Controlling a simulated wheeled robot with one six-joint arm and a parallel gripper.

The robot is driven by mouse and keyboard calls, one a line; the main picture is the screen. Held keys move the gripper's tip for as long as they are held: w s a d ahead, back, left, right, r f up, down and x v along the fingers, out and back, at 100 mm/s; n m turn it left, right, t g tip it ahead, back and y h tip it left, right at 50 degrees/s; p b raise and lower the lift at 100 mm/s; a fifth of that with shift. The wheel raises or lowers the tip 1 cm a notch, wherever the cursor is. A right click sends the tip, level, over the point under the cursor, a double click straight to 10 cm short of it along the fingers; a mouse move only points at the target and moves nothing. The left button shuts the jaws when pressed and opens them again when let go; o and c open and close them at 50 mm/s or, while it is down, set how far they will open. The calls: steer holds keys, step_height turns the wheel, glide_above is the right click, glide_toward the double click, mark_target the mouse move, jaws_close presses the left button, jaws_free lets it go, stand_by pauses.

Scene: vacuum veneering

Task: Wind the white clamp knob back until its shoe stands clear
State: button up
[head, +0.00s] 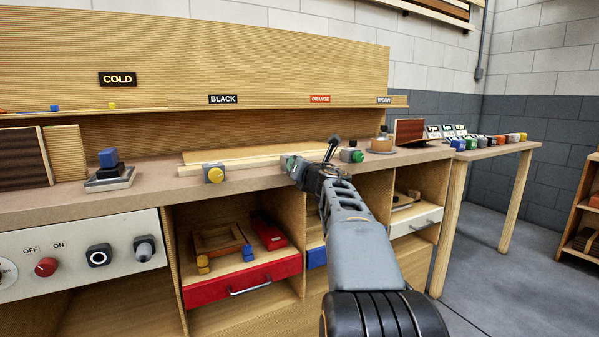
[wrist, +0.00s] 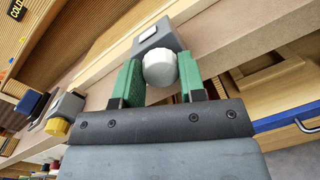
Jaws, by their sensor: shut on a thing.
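The white clamp knob (wrist: 160,68) is a round, faceted knob on the front of a grey clamp block (wrist: 158,38), in the wrist view. My gripper (wrist: 160,78) has its two green fingers on either side of the knob, shut on it. In the head view my gripper (head: 306,172) reaches the bench's front edge at the grey clamp block (head: 289,161), and my arm hides the knob. The clamp's shoe cannot be made out in either view. A pale wooden board (head: 232,157) lies on the bench behind the clamps.
A yellow-knobbed clamp (head: 214,173) stands to the left and a green-knobbed one (head: 352,155) to the right. A blue-topped tool (head: 109,163) stands farther left. Below are open shelves with a red drawer (head: 240,284). A side table (head: 500,151) holds several coloured items.

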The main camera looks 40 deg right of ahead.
stand_by(0.5)
steer(key=shift+n, duration=0.3)
steer(key=o, duration=0.9)
steer(key=p+v, duration=0.1)
steer(key=v, duration=1.2)
steer(key=shift+s+p, duration=0.35)
steer(key=shift+s, duration=0.1)
